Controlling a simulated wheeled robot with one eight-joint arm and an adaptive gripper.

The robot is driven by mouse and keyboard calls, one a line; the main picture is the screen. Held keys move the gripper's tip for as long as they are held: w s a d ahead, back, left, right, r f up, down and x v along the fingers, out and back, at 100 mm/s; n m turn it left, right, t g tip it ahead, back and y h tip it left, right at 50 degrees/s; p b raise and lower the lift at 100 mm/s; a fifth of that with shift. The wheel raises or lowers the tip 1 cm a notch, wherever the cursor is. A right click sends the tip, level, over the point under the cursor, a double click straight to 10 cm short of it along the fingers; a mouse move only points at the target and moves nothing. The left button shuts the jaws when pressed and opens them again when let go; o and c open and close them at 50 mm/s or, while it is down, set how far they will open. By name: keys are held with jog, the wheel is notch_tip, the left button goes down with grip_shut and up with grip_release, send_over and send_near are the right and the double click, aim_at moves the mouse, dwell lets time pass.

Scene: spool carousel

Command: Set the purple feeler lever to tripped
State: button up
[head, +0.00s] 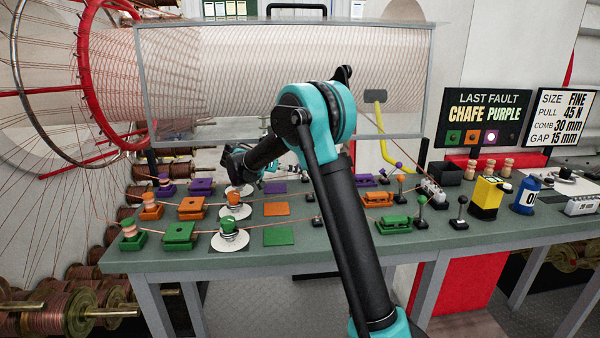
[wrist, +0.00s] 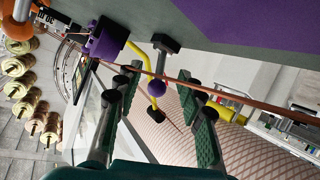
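My gripper (wrist: 164,90) is open, with one finger on each side of the ball and gaps visible between. In the head view my gripper (head: 268,163) is low over the purple row at the back of the bench, pointing right. There the lever's ball is hidden behind my arm; a small dark base (head: 305,178) shows beside it. The lever's exact tilt cannot be told.
A copper strand (wrist: 230,97) runs close past the ball. A purple block (wrist: 105,38) stands beyond. Orange and green rows, with an orange pad (head: 277,209) and green pad (head: 279,236), lie nearer. A clear guard (head: 210,125) hangs above. The display (head: 484,115) reads CHAFE PURPLE.

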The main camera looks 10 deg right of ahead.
jog(key=v, duration=0.9)
